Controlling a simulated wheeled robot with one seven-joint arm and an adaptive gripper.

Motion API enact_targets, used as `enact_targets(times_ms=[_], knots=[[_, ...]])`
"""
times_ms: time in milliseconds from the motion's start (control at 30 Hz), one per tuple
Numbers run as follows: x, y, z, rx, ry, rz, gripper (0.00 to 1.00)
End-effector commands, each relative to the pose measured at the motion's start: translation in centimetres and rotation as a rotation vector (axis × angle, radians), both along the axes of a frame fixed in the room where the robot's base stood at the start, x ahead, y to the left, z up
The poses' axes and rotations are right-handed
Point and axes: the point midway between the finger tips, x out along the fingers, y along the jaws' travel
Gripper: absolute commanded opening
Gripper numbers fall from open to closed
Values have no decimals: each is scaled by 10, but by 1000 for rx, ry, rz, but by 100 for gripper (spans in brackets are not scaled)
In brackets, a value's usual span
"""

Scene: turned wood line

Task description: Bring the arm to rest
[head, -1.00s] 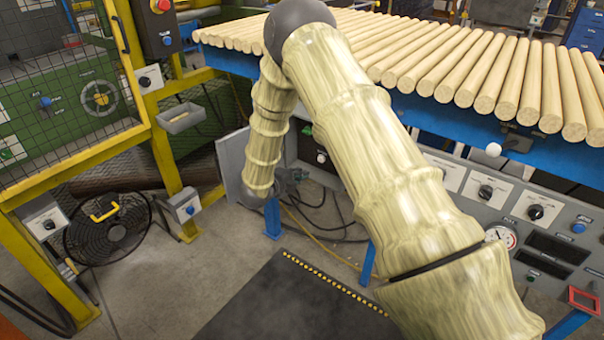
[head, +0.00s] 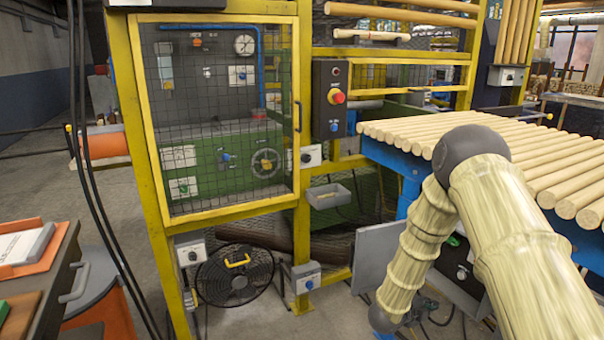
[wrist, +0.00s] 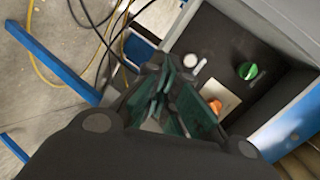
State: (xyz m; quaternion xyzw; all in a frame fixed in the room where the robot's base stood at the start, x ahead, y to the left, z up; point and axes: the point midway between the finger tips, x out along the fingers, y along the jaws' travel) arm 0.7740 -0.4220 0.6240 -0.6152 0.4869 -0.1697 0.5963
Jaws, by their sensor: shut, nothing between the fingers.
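My gripper (wrist: 165,95) shows in the wrist view, its dark fingers with green-tinted pads shut and empty. It points at a grey cabinet with a dark panel (wrist: 225,65) that carries a green knob (wrist: 247,71) and an orange one. I cannot tell how near the fingertips are to that panel. In the head view my arm, in a pale wood-grain cover, rises at the right, bends at a dark elbow and hangs down in front of the roller table (head: 550,165). The gripper itself cannot be made out there.
A yellow-framed mesh cage (head: 225,110) stands at the centre left, with a black fan (head: 235,275) below it. A grey bin (head: 328,195) sticks out from its post. A workbench (head: 62,275) is at the lower left. Cables (wrist: 105,35) lie on the floor near my gripper.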

Motion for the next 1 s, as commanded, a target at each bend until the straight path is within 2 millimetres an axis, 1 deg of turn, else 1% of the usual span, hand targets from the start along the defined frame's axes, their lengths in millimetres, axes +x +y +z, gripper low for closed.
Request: enact_targets(times_ms=[33,67,100,167,200,267,300,367,400,467,500,567,600,667,700,800,867,900,1000], knots=[[-17,11,-24,-14,107,90,0],[-26,18,-36,-26,172,149,0],[-39,28,-53,-38,258,229,0],[-61,42,-76,-57,383,349,0],[-76,52,-91,-69,461,428,0],[-101,66,-111,-85,576,545,0],[-118,75,-123,-95,646,622,0],[-145,88,-141,-109,750,738,0],[-164,97,-151,-119,816,816,0],[-193,109,-165,-130,910,933,0],[-213,118,-173,-137,968,1011,0],[-244,130,-183,-146,1053,1130,0],[-265,137,-189,-151,1106,1209,0],[-296,148,-195,-159,1178,1327,0],[-316,154,-198,-161,1220,1401,0],[-359,167,-201,-168,1302,1566,0],[-382,173,-202,-169,1340,1653,0],[-397,177,-201,-170,1363,1710,0],[-429,185,-199,-170,1407,1837,0]])
